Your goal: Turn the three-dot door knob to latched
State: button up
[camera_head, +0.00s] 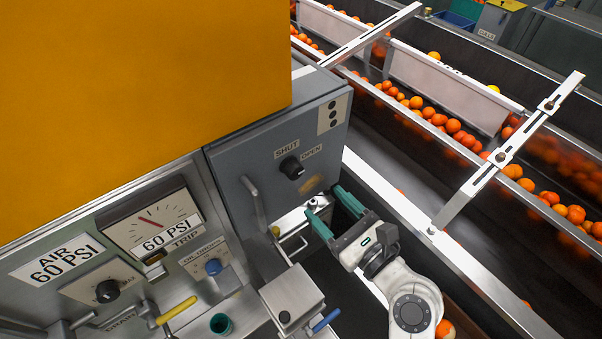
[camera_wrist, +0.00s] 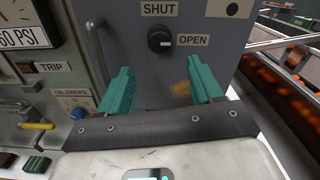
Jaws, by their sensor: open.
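The three-dot door (camera_head: 235,165) is a grey panel with a three-dot plate (camera_head: 333,114) at its upper right. Its black round knob (camera_head: 292,168) sits between the labels SHUT and OPEN. In the wrist view the knob (camera_wrist: 160,39) has a small white mark on its right side, toward OPEN. My gripper (camera_head: 333,208) is open and empty, with teal fingers. It is below and to the right of the knob in the head view. In the wrist view the knob appears beyond and between the fingertips (camera_wrist: 158,66), apart from them.
A grey bar handle (camera_head: 253,200) stands out from the door, left of the knob. Gauges and a yellow-handled lever (camera_head: 177,310) are at lower left. A metal box (camera_head: 292,296) with a blue handle is below. Conveyors with oranges (camera_head: 453,126) run on the right.

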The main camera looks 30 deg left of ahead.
aim_at(298, 175)
jog(key=p+x, duration=0.1)
jog(key=x, duration=0.8)
jog(key=shift+w+a, duration=0.15)
jog(key=shift+a, duration=0.2)
jog(key=shift+c, duration=0.2)
jog(key=c, duration=1)
